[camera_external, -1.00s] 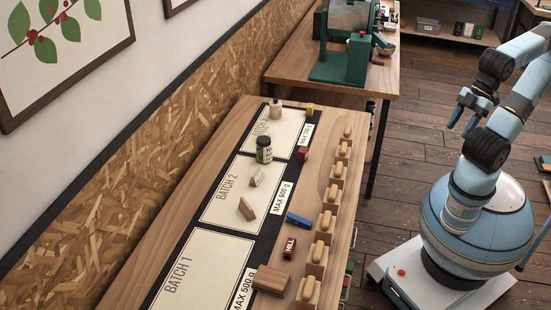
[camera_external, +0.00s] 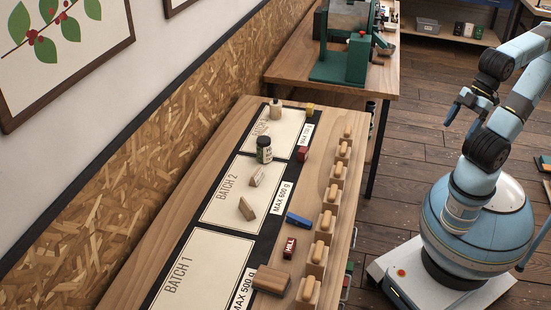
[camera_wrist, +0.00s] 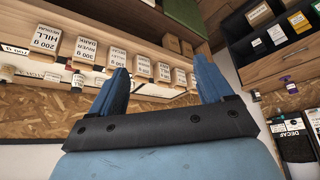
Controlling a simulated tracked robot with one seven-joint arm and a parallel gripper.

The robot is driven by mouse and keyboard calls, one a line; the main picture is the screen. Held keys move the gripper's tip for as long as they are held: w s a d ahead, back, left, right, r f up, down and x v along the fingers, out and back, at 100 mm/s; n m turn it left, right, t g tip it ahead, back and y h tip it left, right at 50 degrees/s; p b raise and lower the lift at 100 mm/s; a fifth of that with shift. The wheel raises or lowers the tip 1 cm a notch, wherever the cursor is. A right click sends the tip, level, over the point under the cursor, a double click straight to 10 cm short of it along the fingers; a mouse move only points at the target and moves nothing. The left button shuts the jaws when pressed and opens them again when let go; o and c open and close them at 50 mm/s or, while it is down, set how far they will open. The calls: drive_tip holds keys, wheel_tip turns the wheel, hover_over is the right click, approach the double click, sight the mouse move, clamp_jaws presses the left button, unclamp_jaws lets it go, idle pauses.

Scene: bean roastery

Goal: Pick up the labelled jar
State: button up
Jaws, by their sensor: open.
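My gripper (camera_external: 463,113) is raised over the floor to the right of the bench, well apart from the jar. It also shows in the wrist view (camera_wrist: 160,85), its two blue fingers spread with nothing between them. In the wrist view I cannot tell for certain which small item is the jar.
A cream bottle (camera_external: 276,109) stands beyond the jar, and wooden wedges (camera_external: 247,209) lie nearer. A red block (camera_external: 303,154) and a blue piece (camera_external: 299,219) lie between. A green machine (camera_external: 345,60) stands behind.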

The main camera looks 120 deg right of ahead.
drive_tip(key=shift+o, duration=0.7)
